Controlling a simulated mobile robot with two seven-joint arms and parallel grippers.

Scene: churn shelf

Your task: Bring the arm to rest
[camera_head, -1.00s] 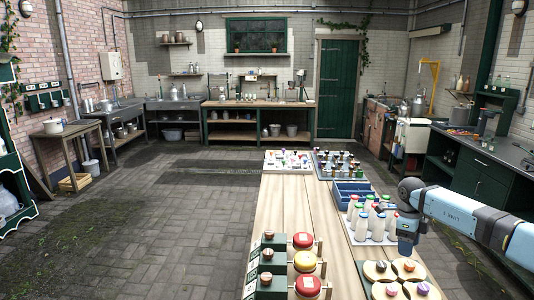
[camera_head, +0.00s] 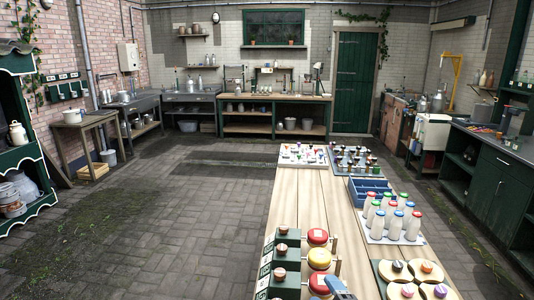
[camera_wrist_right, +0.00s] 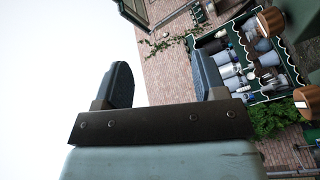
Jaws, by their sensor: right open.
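My right gripper (camera_wrist_right: 163,80) is open in the right wrist view, with its two dark fingers apart and nothing between them. In the head view, only a small blue-grey piece of my right arm (camera_head: 339,288) shows at the bottom edge, beside the red and yellow round lids; the gripper itself cannot be made out there. My left gripper is in neither view.
The wooden table (camera_head: 295,209) carries green boxes with knobs (camera_head: 281,249), round lids (camera_head: 318,258), capped bottles (camera_head: 394,220), a blue crate (camera_head: 368,187) and a board of round pieces (camera_head: 418,282). Brown knobs (camera_wrist_right: 272,21) show close to the gripper's right. The floor (camera_head: 175,220) on the left is clear.

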